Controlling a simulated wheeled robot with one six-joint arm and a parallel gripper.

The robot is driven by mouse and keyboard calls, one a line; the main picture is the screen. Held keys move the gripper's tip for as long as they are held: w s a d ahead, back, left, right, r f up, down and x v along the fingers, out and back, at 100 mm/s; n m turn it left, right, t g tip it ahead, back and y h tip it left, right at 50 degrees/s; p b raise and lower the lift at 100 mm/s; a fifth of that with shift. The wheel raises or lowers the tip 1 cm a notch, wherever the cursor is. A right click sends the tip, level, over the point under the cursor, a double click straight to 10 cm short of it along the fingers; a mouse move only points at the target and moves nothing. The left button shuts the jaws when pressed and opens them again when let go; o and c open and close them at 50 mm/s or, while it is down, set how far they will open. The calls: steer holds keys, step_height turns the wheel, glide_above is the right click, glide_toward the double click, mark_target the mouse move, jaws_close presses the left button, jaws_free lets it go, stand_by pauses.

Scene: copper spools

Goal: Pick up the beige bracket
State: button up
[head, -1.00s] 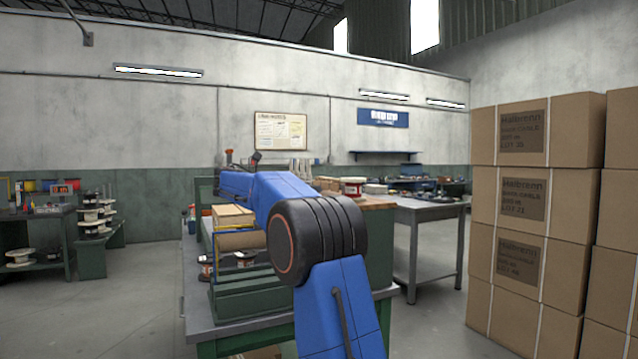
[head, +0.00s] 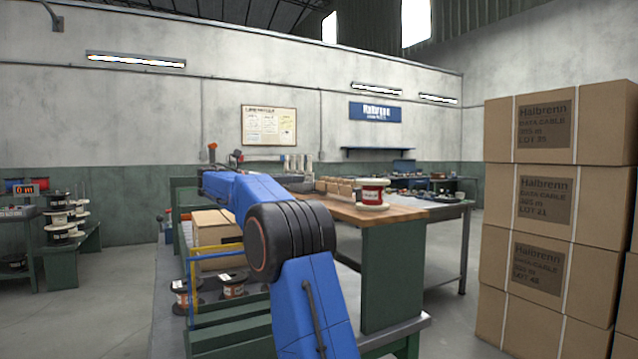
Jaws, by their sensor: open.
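I cannot make out a beige bracket in the head view. My blue arm reaches forward from the bottom centre, over the near bench, and bends to the left. Its far end stops above the left part of the bench. My gripper cannot be seen there, and the arm covers part of the bench behind it. Several small tan items (head: 340,187) stand on the wooden worktop (head: 392,213), too small to identify.
A white-rimmed red spool (head: 372,194) stands on the worktop. A cardboard box (head: 215,229) and copper spools (head: 233,284) sit on the green rack at left. Stacked Halbrenn cartons (head: 545,190) block the right. Open floor (head: 110,315) lies at left.

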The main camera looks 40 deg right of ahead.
mark_target(321, 181)
steer(key=x, duration=1.2)
steer(key=shift+w+d, duration=0.2)
steer(key=shift+w, duration=0.1)
steer(key=shift+s+x, duration=0.2)
steer(key=shift+x, duration=2.5)
steer(key=shift+f, duration=0.15)
steer(key=c, duration=1)
